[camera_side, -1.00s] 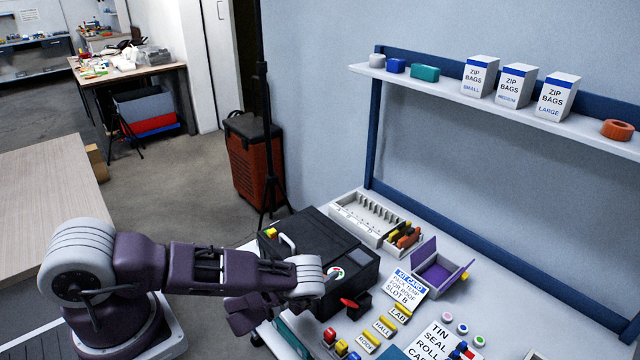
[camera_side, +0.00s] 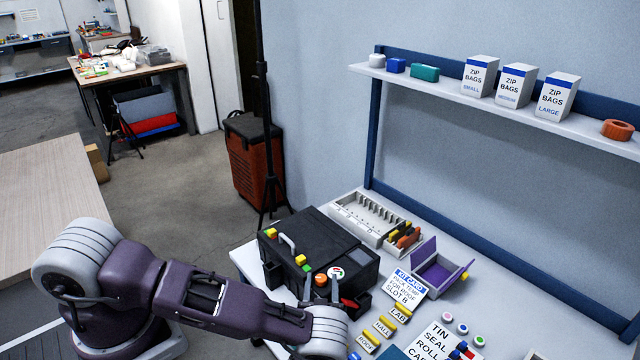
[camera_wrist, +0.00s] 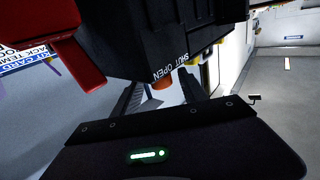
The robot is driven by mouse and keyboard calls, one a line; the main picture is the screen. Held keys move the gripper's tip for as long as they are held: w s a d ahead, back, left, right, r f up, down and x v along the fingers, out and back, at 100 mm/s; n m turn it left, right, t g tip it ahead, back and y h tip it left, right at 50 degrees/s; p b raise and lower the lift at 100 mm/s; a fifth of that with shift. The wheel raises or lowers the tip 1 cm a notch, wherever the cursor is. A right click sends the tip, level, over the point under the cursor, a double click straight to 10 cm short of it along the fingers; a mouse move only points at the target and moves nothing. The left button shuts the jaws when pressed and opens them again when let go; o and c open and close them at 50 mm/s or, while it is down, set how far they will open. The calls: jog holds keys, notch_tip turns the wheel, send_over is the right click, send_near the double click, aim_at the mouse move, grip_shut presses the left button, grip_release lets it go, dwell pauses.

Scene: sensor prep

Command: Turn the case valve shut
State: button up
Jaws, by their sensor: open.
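The black case (camera_side: 315,245) stands on the white bench, with a grey handle on top and a round gauge (camera_side: 336,271) on its near side. A small orange knob (camera_side: 321,279) shows on the case beside the gauge. In the wrist view the orange knob (camera_wrist: 161,83) sits below the white words SHUT and OPEN on the case. My gripper (camera_side: 322,284) is open at the case's front, its fingers on either side of the knob in the picture. In the wrist view my gripper (camera_wrist: 161,92) shows a gap between its fingers. Whether they touch the knob is unclear.
A red part (camera_side: 348,304) on a small black block stands close right of my gripper; a large red part (camera_wrist: 75,50) fills the wrist view's upper left. A kit card (camera_side: 407,284), yellow-topped labels (camera_side: 384,325), a slotted white rack (camera_side: 370,220) and a purple box (camera_side: 440,270) lie further right.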

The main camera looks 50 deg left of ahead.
jog(key=v, duration=0.5)
notch_tip(320, 180, up, 35)
jog(key=shift+s+d, duration=0.2)
jog(key=shift+s, duration=0.15)
jog(key=n+g+h, duration=0.3)
jog(key=g, duration=0.2)
send_over(322, 284)
jog(key=d, duration=0.1)
notch_tip(322, 284, down, 14)
jog(key=f+n+g+h, duration=0.1)
jog(key=f+g+h, duration=0.1)
jog(key=f, duration=0.4)
jog(key=a+f+g+h, duration=0.1)
jog(key=f+g+h, duration=0.1)
jog(key=f, duration=0.4)
jog(key=f+n+g+h, duration=0.1)
jog(key=f+h, duration=0.1)
jog(key=f, duration=0.5)
jog(key=shift+w+a+n+g, duration=0.3)
jog(key=shift+g, duration=0.1)
